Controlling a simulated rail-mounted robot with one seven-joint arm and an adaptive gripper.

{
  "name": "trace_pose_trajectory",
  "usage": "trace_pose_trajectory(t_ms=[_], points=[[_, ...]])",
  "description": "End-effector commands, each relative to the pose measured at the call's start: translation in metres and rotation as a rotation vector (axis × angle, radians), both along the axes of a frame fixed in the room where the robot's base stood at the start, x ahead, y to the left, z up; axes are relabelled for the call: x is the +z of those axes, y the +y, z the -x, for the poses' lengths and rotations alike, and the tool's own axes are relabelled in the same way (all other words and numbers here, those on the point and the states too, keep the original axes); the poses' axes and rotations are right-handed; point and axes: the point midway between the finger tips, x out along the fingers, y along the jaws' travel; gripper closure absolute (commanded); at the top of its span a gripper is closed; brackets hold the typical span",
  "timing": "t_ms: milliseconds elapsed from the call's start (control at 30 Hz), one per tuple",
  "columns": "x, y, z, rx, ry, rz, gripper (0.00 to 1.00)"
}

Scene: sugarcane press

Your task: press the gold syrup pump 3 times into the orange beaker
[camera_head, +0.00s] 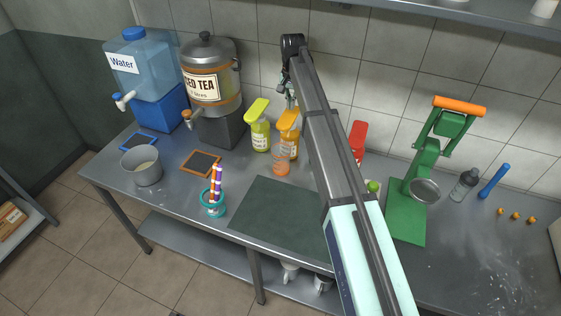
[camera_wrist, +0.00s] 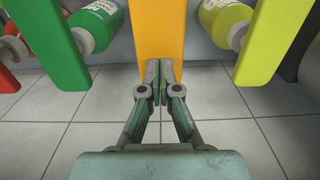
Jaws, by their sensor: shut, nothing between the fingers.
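The gold syrup pump (camera_head: 289,119) tops an orange bottle at the back of the counter, right of a yellow-green pump bottle (camera_head: 260,137). The orange beaker (camera_head: 281,160), see-through, stands on the counter just in front of the gold pump's bottle. My gripper (camera_head: 291,103) is at the gold pump's head, pointing down, partly hidden by my arm. In the wrist view my gripper (camera_wrist: 160,72) is shut and empty, its fingertips over the gold pump head (camera_wrist: 157,35). I cannot tell whether they touch it.
A green pump (camera_wrist: 51,40) and a yellow pump (camera_wrist: 268,40) flank the gold one closely. A red pump (camera_head: 357,140) stands behind my arm. A cup of straws (camera_head: 213,206) and a dark mat (camera_head: 275,215) lie in front. A green press (camera_head: 410,205) stands at right.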

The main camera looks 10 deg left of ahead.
Motion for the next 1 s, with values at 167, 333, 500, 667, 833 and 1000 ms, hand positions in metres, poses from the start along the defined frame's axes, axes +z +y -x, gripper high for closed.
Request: trace_pose_trajectory(t_ms=[167,333,500,667,833,1000], points=[[0.0,0.0,0.0,0.0,0.0,0.0,1.0],[0.0,0.0,0.0,0.0,0.0,0.0,1.0],[-0.001,0.0,0.0,0.0,0.0,0.0,1.0],[-0.005,0.0,0.0,0.0,0.0,0.0,1.0],[-0.011,0.0,0.0,0.0,0.0,0.0,1.0],[-0.016,0.0,0.0,0.0,0.0,0.0,1.0]])
